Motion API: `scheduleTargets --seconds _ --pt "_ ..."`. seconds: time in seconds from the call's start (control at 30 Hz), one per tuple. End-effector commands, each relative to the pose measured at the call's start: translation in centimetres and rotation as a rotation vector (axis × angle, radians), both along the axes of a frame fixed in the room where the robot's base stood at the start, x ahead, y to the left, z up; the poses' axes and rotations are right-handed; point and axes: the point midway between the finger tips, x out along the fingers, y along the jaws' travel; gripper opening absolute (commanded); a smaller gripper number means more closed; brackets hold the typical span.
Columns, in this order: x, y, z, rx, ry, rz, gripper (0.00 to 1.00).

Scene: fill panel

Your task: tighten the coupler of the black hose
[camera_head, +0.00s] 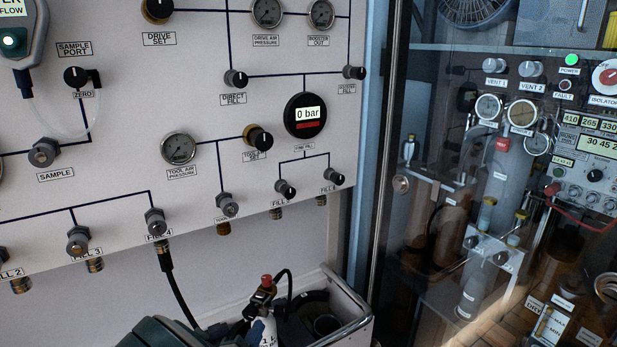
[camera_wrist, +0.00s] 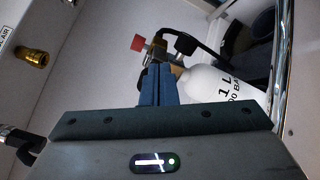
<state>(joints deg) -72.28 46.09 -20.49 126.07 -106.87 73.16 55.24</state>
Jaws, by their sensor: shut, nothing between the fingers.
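The black hose (camera_head: 178,294) hangs from the outlet under the FILL 4 label. Its dark coupler (camera_head: 164,257) is at the top of the hose, just below the panel's lower edge; I cannot tell how tight it is. In the wrist view a dark coupler and hose end (camera_wrist: 20,138) show at the left edge. My gripper (camera_wrist: 157,72) is shut and empty, its blue fingers pointing toward a white cylinder (camera_wrist: 218,88) with a red-knobbed valve.
The cylinder (camera_head: 262,329) stands in a metal-railed bin (camera_head: 350,325) at bottom centre, with another black hose loop at its valve. Brass outlets line the panel's lower edge. The round display (camera_head: 306,115) reads 0 bar. A glass-fronted cabinet (camera_head: 400,230) stands at right.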

Motion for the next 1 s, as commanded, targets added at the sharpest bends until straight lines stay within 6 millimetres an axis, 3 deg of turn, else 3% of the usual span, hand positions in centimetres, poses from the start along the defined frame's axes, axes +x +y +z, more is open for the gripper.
scheduleTargets --seconds 0.3,0.73,0.87,1.0 --pt "-3.4 0.9 0.0 0.001 -0.001 0.001 0.0" --pt "-3.6 0.3 0.2 0.006 0.004 -0.021 0.0" --pt "-2.8 -3.3 1.3 0.04 0.038 -0.155 0.0" --pt "-2.7 -11.0 3.2 0.134 0.13 -0.44 0.0"
